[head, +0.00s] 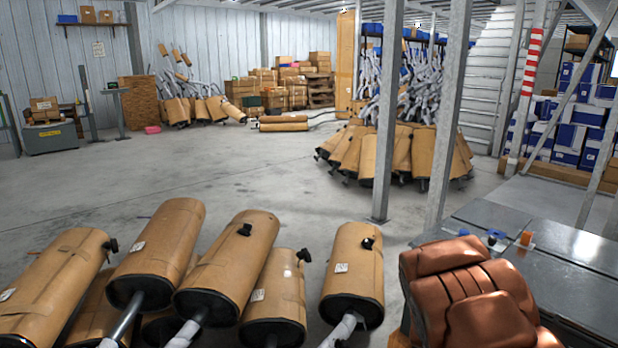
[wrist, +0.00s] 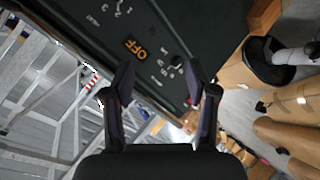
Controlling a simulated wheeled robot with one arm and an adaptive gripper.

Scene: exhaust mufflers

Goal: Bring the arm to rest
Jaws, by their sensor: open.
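My gripper (wrist: 163,100) shows in the wrist view with its two dark fingers spread apart and nothing between them. Beyond the fingers is a dark panel (wrist: 125,42) with white markings, an orange OFF label and a small black knob. The panel appears close to the fingertips, but I cannot tell the exact gap. My arm and gripper do not show in the head view.
Brown-wrapped mufflers (head: 352,270) lie in front at the lower left and middle. A brown leather seat (head: 470,290) stands at the lower right beside a grey table (head: 575,275). Metal posts (head: 388,120) rise mid-view. Open concrete floor (head: 200,170) lies at centre left.

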